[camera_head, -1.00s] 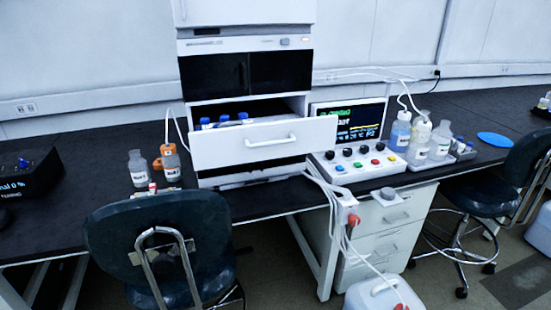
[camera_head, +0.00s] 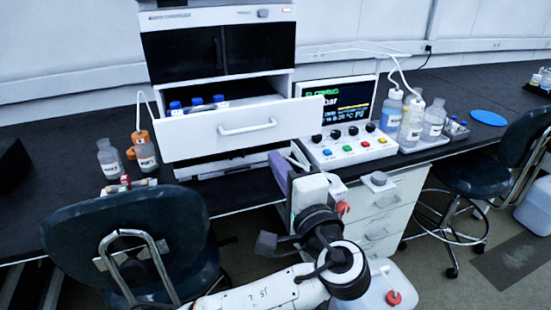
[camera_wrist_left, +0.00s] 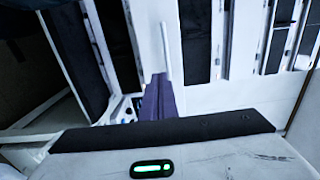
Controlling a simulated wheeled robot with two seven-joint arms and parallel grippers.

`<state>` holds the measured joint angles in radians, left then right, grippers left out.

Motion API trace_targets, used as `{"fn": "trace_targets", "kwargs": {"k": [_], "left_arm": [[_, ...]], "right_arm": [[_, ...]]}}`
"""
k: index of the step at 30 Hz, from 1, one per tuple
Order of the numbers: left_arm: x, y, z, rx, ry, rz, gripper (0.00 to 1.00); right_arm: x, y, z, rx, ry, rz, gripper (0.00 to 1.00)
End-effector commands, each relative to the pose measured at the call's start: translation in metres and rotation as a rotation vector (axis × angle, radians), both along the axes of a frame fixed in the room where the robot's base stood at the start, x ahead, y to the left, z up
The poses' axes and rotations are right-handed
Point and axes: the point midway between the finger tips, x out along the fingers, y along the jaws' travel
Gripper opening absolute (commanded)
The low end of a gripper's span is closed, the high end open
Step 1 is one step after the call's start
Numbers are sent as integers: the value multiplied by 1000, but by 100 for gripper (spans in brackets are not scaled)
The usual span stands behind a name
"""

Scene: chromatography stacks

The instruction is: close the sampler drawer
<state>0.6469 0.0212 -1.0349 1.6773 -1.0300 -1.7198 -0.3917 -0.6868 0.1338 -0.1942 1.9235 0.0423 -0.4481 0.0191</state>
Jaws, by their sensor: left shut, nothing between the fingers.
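The sampler drawer (camera_head: 190,140) stands pulled out of the white stacked instrument in the head view, with a white bar handle (camera_head: 247,128) on its front. Blue-capped vials (camera_head: 197,104) stand inside it. My left gripper (camera_head: 276,158), with purple fingers, is shut and empty. In the head view it appears below and right of the handle, near the drawer front's lower edge; contact cannot be told. The shut fingers (camera_wrist_left: 158,80) also show in the left wrist view, near a white bar (camera_wrist_left: 165,52) that looks like the handle. My right gripper is not in view.
A control panel (camera_head: 350,152) with a screen (camera_head: 338,102) stands right of the drawer. Bottles stand on both sides: clear ones (camera_head: 110,158) at left, and several at right (camera_head: 412,122). A dark chair (camera_head: 130,235) stands in front at left.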

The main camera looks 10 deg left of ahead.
Motion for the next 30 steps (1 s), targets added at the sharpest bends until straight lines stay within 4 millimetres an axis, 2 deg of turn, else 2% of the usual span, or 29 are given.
{"fn": "trace_targets", "kwargs": {"k": [9,15,21,30], "left_arm": [[59,37,2,4,0,3,0],[87,55,1,1,1,2,0],[100,62,0,-1,2,-1,0],[101,62,-1,-2,2,-2,0]], "right_arm": [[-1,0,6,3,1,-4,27],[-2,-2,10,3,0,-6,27],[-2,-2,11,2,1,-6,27],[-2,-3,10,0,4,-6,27]]}}
